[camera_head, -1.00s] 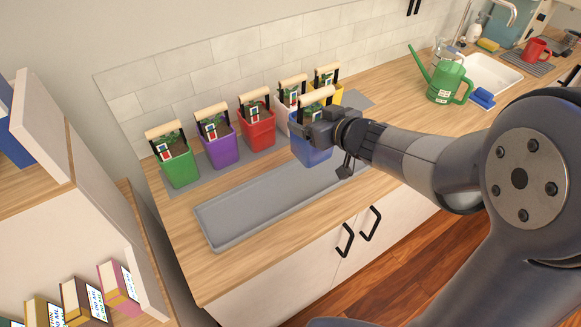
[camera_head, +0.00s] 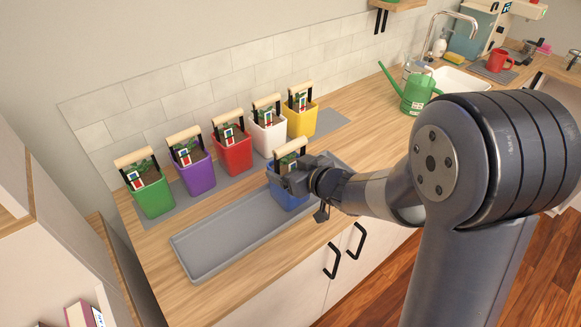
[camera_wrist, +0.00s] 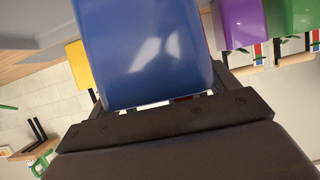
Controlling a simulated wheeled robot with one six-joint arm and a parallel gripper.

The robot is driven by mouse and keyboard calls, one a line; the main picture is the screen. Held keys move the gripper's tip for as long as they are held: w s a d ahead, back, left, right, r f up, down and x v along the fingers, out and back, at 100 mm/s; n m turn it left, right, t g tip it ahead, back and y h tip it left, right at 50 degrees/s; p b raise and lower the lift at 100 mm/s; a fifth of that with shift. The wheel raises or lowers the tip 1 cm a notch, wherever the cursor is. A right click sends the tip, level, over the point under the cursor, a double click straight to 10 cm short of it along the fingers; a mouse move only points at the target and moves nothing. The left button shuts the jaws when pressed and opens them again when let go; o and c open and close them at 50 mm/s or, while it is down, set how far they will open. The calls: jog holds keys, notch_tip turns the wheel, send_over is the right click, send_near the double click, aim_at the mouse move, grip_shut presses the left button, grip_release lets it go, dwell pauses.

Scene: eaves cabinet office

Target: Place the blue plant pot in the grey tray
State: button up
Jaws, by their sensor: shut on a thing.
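The blue plant pot (camera_head: 287,193) has a light wooden handle on top and is upright in my gripper (camera_head: 294,177). In the wrist view the blue pot (camera_wrist: 145,50) fills the upper middle, close against the gripper. The gripper is shut on the pot, though its fingertips are mostly hidden. The long, shallow grey tray (camera_head: 215,238) lies along the counter's front. The pot is over the right part of the tray; I cannot tell whether its base touches the tray floor.
Green (camera_head: 153,199), purple (camera_head: 197,176), red (camera_head: 233,155), white (camera_head: 268,138) and yellow (camera_head: 301,121) pots stand in a row on a grey mat behind the tray. A green watering can (camera_head: 416,92) stands near the sink. The tray's left and middle are empty.

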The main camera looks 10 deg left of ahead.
jog(key=shift+f, duration=0.1)
jog(key=o, duration=1.4)
jog(key=shift+c, duration=0.2)
jog(key=shift+s+d+r, duration=0.1)
jog(key=shift+r, duration=0.15)
jog(key=p+v, duration=0.1)
jog(key=v, duration=1)
jog(key=shift+s+d, duration=0.2)
jog(key=shift+d, duration=0.1)
jog(key=shift+r, duration=0.15)
